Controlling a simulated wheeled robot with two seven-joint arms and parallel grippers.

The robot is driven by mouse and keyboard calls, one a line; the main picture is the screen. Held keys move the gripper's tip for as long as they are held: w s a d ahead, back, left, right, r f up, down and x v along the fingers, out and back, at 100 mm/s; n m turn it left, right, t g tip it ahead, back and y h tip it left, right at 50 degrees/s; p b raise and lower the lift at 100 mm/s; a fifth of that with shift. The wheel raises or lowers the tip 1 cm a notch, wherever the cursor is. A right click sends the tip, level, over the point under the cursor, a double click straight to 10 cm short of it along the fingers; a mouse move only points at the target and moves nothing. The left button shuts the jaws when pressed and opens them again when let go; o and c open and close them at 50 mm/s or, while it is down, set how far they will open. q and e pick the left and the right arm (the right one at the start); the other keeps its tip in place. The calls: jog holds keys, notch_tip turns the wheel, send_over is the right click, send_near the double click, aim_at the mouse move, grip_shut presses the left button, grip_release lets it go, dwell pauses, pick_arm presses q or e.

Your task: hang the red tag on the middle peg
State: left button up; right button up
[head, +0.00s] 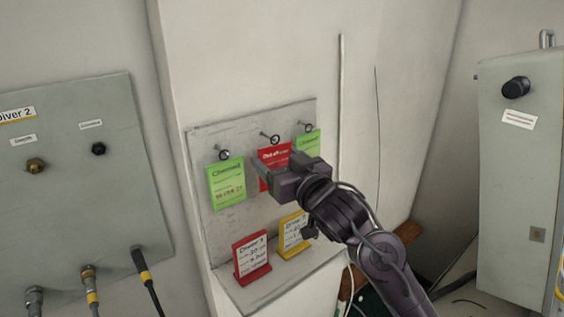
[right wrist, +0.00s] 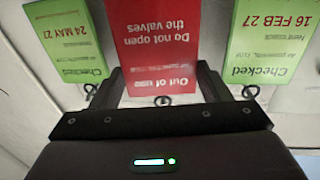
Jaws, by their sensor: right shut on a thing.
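The red tag (head: 272,157) is upright at the middle peg (head: 265,134) of the grey board. Its ring shows at the peg; I cannot tell if the peg passes through it. My right gripper (head: 264,174) is shut on the red tag and covers its lower part in the head view. In the right wrist view, the red tag (right wrist: 150,45) appears upside down between the fingers of the gripper (right wrist: 158,82), with its ring below. My left gripper is not in view.
Green tags hang on the left (head: 226,183) and right (head: 307,143) pegs, close beside the red one. A red card stand (head: 252,257) and a yellow one (head: 291,236) stand on the ledge below. A grey valve panel (head: 70,180) is at left, a grey cabinet (head: 515,190) at right.

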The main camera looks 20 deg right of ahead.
jog(key=shift+w+a, duration=0.15)
jog(key=shift+w, duration=0.2)
dwell(0.3)
jog(key=shift+w+a, duration=0.15)
jog(key=shift+w, duration=0.1)
jog(key=shift+f, duration=0.25)
dwell(0.9)
jog(key=o, duration=1)
jog(key=shift+s, duration=0.15)
jog(key=shift+s+f, duration=0.1)
jog(key=shift+s, duration=0.15)
jog(key=shift+b+v, duration=0.8)
jog(key=shift+v, duration=2.75)
